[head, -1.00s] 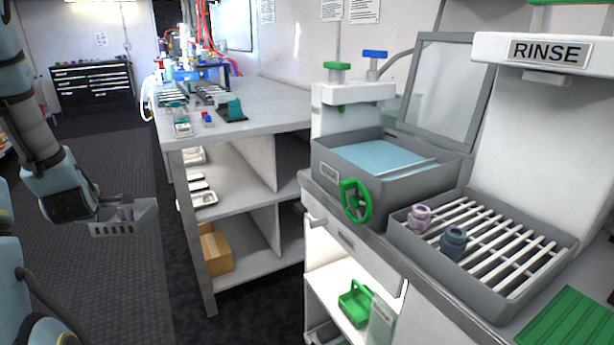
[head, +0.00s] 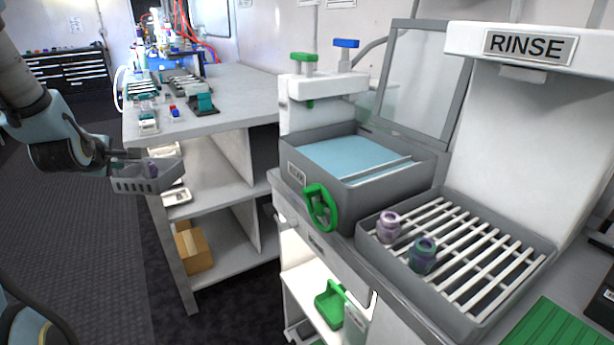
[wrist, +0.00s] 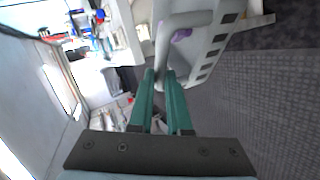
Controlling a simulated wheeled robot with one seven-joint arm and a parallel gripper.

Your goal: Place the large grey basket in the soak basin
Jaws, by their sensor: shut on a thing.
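The large grey basket (head: 150,181) hangs in the air at the left of the head view, with slots in its side and a small purple item (head: 152,170) inside. My gripper (head: 128,154) is shut on the basket at its upper edge. In the wrist view the basket (wrist: 205,50) is at the top, beyond the two teal fingers (wrist: 163,72), whose tips meet its handle or rim.
A grey workbench with shelves (head: 230,100) stands behind and beside the basket. A grey lid (head: 425,80) stands raised behind the basin. A slatted rinse tray (head: 455,250) with two jars lies to the right. Taps (head: 303,62) rise behind the basin.

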